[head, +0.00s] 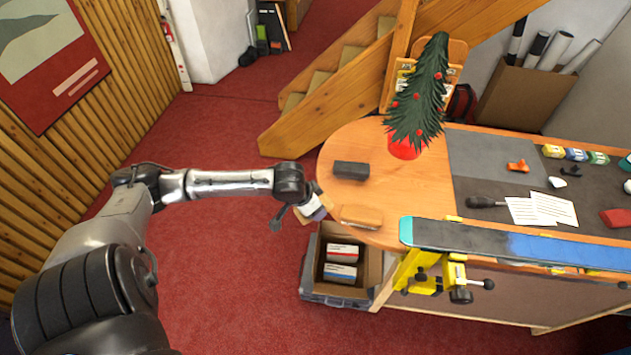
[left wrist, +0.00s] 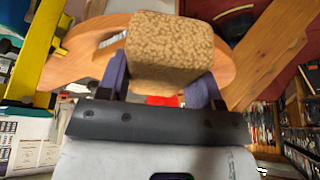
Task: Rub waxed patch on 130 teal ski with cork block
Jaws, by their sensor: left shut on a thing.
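My left gripper (head: 320,203) is beside the rounded left end of the bench, left of the ski. In the left wrist view it is shut on a speckled tan cork block (left wrist: 170,50), which sticks out past the fingers. The ski (head: 460,238) lies along the bench's front edge, with a teal tip, a dark stretch and a blue stretch further right. It runs out of the picture at the right. The cork block is clear of the ski. I cannot make out a waxed patch or a number. My right gripper is not in view.
A tan-brown block (head: 361,216) and a dark block (head: 351,170) lie on the bench's wooden end (head: 333,148). A small tree in a red pot (head: 404,149) stands behind. A yellow vise (head: 425,272) is under the ski; an open carton (head: 372,268) stands below the bench.

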